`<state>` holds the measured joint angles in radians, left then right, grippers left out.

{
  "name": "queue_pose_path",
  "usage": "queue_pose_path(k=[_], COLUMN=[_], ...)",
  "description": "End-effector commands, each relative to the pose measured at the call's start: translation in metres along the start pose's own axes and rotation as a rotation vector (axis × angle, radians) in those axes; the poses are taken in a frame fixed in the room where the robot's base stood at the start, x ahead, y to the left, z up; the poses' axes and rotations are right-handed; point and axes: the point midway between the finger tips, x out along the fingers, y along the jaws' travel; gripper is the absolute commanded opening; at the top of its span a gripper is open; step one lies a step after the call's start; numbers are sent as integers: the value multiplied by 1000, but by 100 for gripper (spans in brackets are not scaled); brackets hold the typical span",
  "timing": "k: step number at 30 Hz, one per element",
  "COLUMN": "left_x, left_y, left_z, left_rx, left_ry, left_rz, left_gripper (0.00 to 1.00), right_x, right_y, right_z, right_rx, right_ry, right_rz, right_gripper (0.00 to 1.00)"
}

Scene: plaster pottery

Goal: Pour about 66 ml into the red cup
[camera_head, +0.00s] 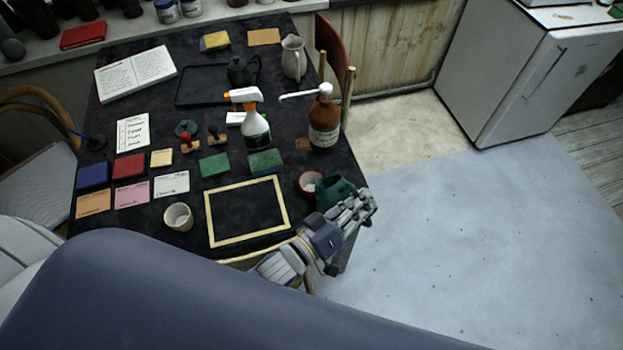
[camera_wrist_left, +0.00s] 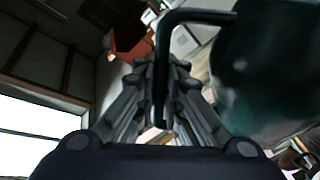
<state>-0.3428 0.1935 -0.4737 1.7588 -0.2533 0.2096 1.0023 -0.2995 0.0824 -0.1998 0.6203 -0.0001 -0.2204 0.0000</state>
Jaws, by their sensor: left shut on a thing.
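The red cup (camera_head: 306,190) stands on the dark table near its right front edge, with a pale inside. A dark teal vessel (camera_head: 338,188) is right beside it and seems tilted toward it. I cannot tell whether they touch or whether any liquid flows. My left gripper (camera_head: 352,212) is shut on the teal vessel's handle. In the left wrist view the handle (camera_wrist_left: 160,75) runs between the fingers, and the vessel's body (camera_wrist_left: 270,75) fills the right side. A red shape there, probably the red cup (camera_wrist_left: 130,38), shows past the fingertips. My right gripper is not in view.
A brown pump bottle (camera_head: 324,120) and a white spray bottle (camera_head: 255,128) stand behind the cup. A wooden frame (camera_head: 209,222) and a cream cup (camera_head: 178,216) lie to the left. Open floor (camera_head: 460,240) is to the right of the table.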

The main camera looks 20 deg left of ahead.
Motion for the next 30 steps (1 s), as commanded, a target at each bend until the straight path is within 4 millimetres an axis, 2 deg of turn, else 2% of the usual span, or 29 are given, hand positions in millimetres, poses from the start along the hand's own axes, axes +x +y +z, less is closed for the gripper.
queue_pose_path(k=[30], left_x=[1], left_y=[-4], left_z=[-55], left_rx=[-393], left_ry=[3], left_rz=[8], left_gripper=[0], right_x=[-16], right_y=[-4], right_z=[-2], right_rx=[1], right_ry=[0], right_rz=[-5], right_gripper=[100])
